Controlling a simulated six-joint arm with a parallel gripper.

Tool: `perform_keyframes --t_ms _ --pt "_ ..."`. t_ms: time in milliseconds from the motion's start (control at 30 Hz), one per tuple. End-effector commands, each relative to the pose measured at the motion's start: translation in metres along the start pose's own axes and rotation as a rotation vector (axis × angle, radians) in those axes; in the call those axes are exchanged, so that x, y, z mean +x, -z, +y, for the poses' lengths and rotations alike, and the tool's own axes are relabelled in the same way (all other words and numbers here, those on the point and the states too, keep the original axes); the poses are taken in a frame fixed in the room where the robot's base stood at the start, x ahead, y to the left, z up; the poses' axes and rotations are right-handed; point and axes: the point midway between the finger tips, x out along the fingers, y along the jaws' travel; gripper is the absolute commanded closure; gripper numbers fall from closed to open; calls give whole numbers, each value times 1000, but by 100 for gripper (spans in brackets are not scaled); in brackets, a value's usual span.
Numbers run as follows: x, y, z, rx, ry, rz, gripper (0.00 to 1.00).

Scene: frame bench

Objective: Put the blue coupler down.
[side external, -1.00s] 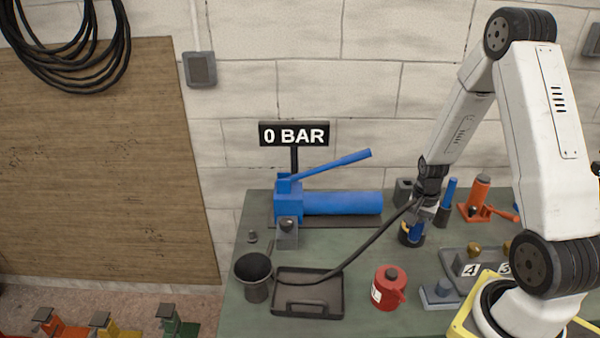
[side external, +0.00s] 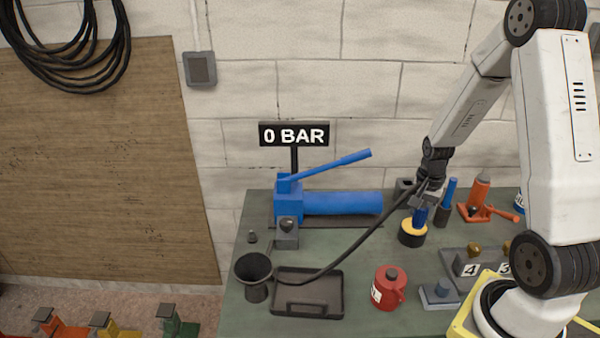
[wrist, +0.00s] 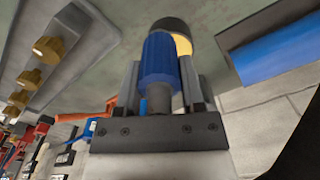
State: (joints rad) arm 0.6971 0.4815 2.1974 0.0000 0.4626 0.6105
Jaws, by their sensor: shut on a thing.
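The blue coupler (side external: 420,215) is held below my gripper (side external: 424,200), at the end of a black hose (side external: 367,245). In the wrist view the ribbed blue coupler (wrist: 159,60) sits between the two fingers of my gripper (wrist: 160,85), which is shut on it. Below or behind it is a short black cylinder with a yellow top (side external: 412,233); the coupler overlaps its top edge in the side view. I cannot tell whether they touch. The cylinder's yellow face (wrist: 182,45) partly shows behind the coupler in the wrist view.
The blue hand pump (side external: 342,203) stands at the back, with a "0 BAR" sign (side external: 294,134). A dark tray (side external: 307,308), a dark cup (side external: 254,276) and a red can (side external: 389,288) stand in front. An orange jack (side external: 480,197) is to the right.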

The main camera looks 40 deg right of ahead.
Motion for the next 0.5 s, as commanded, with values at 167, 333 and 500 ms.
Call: perform_keyframes --t_ms 167,333,500 --pt "0 0 0 -1 0 0 100" --pt "-1 -6 -5 -18 0 1 100" --pt "-5 -22 -16 -66 1 1 100"
